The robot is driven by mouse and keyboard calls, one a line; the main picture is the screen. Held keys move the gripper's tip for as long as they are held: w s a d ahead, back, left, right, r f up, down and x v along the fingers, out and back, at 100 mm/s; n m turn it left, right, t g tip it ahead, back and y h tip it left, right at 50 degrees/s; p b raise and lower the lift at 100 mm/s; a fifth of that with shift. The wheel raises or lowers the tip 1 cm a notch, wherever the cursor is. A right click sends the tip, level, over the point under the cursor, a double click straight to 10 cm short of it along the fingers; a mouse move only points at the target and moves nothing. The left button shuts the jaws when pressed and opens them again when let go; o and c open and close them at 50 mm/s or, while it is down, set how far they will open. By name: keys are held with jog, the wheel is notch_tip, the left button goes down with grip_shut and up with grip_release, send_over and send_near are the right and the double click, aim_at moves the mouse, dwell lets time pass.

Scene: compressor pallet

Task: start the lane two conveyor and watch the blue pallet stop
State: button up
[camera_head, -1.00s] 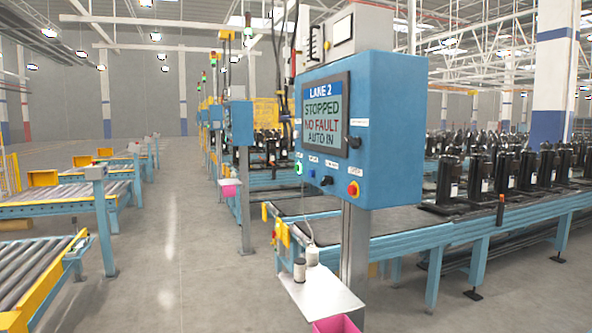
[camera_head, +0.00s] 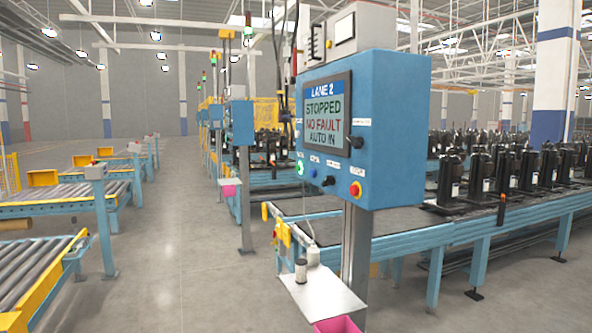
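The blue lane two control box (camera_head: 385,130) stands on a grey post at centre right. Its screen (camera_head: 326,115) reads "LANE 2 STOPPED NO FAULT AUTO IN". Below the screen are a lit green button (camera_head: 300,167), a blue button (camera_head: 312,172), a black selector knob (camera_head: 327,180) and a red button on yellow (camera_head: 355,189). The lane conveyor (camera_head: 420,239) runs behind the box, with rows of black compressors (camera_head: 450,180) on it at the right. I cannot make out a blue pallet. My gripper is not in view.
A small shelf (camera_head: 325,292) with two spools sits under the box, above a pink bin (camera_head: 337,325). Roller conveyors (camera_head: 40,275) with yellow and blue frames stand at the left. The grey floor aisle (camera_head: 170,260) between is clear.

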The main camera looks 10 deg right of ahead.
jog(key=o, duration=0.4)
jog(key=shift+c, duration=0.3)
